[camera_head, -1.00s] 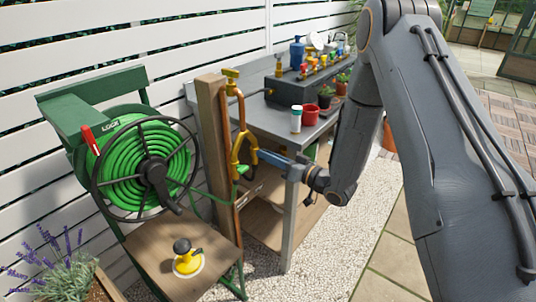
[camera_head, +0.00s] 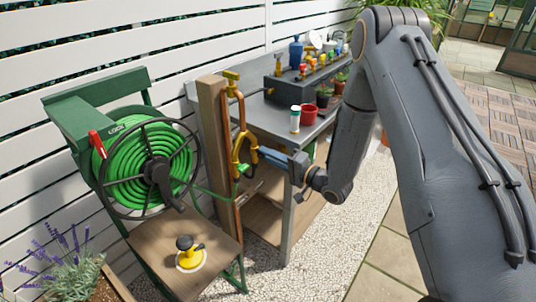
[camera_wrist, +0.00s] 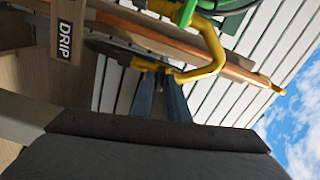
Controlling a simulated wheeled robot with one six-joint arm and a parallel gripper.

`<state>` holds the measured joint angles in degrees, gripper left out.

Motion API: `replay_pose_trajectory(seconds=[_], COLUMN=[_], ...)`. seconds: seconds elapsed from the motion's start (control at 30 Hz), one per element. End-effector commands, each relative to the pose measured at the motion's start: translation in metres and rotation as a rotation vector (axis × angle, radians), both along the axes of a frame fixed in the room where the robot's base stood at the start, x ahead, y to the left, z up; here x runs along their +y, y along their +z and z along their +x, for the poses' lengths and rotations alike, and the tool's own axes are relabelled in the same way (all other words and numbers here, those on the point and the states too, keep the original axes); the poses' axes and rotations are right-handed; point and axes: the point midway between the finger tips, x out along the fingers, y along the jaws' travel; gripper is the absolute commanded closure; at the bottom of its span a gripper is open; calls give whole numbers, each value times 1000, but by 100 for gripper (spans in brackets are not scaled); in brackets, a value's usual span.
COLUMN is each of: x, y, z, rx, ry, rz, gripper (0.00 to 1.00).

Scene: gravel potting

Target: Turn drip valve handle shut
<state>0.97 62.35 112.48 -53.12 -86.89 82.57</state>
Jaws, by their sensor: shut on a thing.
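A yellow forked valve piece (camera_head: 237,150) sits on a copper pipe beside a wooden post (camera_head: 212,130). In the wrist view, a tag reading DRIP (camera_wrist: 65,38) is beside the copper pipe. A bent yellow arm (camera_wrist: 200,71) leads from the valve to a dark bar (camera_wrist: 120,54). My gripper (camera_head: 262,152) reaches in from the right at the fork's right side. Its two fingers, also in the wrist view (camera_wrist: 160,82), are shut at the junction of the yellow arm and dark bar. The exact grip on the drip valve handle is partly hidden.
A green hose reel (camera_head: 150,165) stands left of the post, above a wooden seat (camera_head: 155,245) holding a yellow-and-black item (camera_head: 188,256). A grey bench (camera_head: 262,112) with pots and small taps is behind my gripper. Gravel lies below.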

Motion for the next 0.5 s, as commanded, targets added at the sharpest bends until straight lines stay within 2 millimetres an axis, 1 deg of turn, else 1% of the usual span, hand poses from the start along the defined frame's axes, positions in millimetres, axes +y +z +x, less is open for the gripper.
replay_pose_trajectory(seconds=[0.2,0.5], x=[0,0], y=[0,-1], z=[0,0], rx=[99,163], ry=[1,0], rz=[77,127], gripper=[100,100])
